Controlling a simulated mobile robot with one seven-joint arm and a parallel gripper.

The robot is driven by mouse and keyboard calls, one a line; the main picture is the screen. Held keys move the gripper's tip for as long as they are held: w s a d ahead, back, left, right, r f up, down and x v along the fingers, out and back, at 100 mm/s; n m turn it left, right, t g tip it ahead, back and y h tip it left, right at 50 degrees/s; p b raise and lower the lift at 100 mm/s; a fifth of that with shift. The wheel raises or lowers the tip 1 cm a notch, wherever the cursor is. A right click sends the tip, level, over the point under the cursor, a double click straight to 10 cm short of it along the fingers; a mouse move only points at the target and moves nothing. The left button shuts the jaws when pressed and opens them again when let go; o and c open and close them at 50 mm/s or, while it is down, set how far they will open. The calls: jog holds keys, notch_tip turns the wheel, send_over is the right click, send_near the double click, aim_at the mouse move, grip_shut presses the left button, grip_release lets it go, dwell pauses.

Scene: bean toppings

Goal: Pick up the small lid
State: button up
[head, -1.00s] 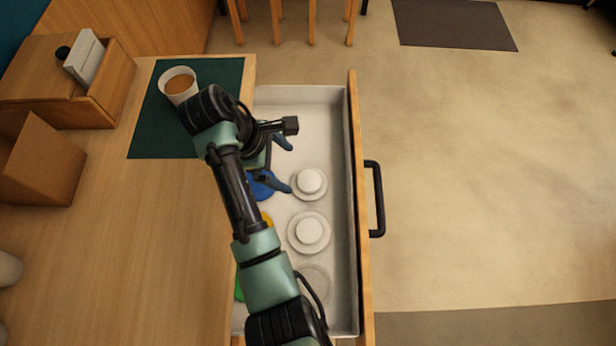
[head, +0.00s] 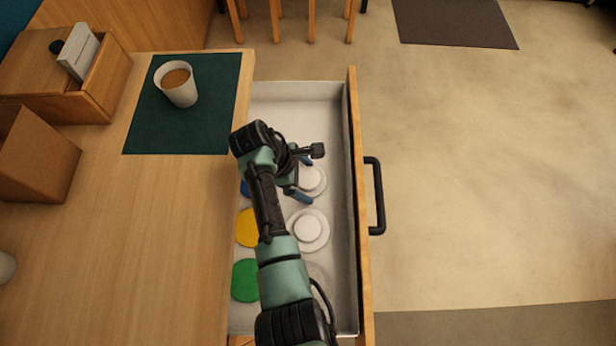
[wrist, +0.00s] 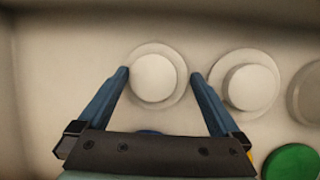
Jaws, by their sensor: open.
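The small lid is a white round lid with a raised centre, in the open drawer. In the head view the small lid (head: 313,178) is partly hidden by my gripper (head: 306,179). In the wrist view the small lid (wrist: 155,77) lies between the tips of my open, empty gripper (wrist: 160,75), one finger on either side. I cannot tell how far above it the fingers are. A slightly larger white lid (head: 308,230) lies beside it and also shows in the wrist view (wrist: 250,87).
The drawer (head: 300,95) also holds a yellow disc (head: 246,228), a green disc (head: 245,281), a mostly hidden blue one (head: 245,188) and a faint pale round piece (head: 318,275). A cup (head: 178,86) stands on a green mat (head: 175,135). The drawer's far end is clear.

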jog(key=c, duration=1)
jog(key=shift+r, duration=0.15)
